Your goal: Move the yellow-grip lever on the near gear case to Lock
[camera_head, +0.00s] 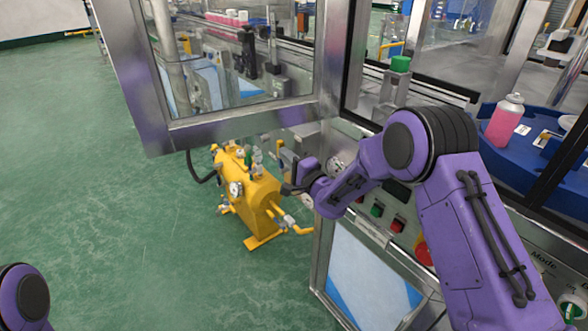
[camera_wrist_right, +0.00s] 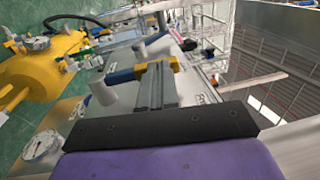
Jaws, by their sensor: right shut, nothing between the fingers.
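My right gripper (camera_head: 288,189) is shut and empty, in front of the machine's lower panel and just right of the yellow tank. In the right wrist view the shut fingers (camera_wrist_right: 156,82) point at a yellow piece (camera_wrist_right: 172,64) with a blue part (camera_wrist_right: 124,75) beside it. The fingertips overlap the yellow piece in the picture; I cannot tell whether they touch it. A small yellow-topped handle (camera_head: 281,146) shows above the gripper in the head view. I cannot tell for certain which piece is the lever's grip, nor read a Lock mark. My left gripper is out of view.
The yellow tank (camera_head: 261,196) with gauges stands on the green floor left of the gripper. An open framed glass door (camera_head: 222,131) hangs above it. Push buttons (camera_head: 377,210) lie right of the gripper. The floor at left is clear.

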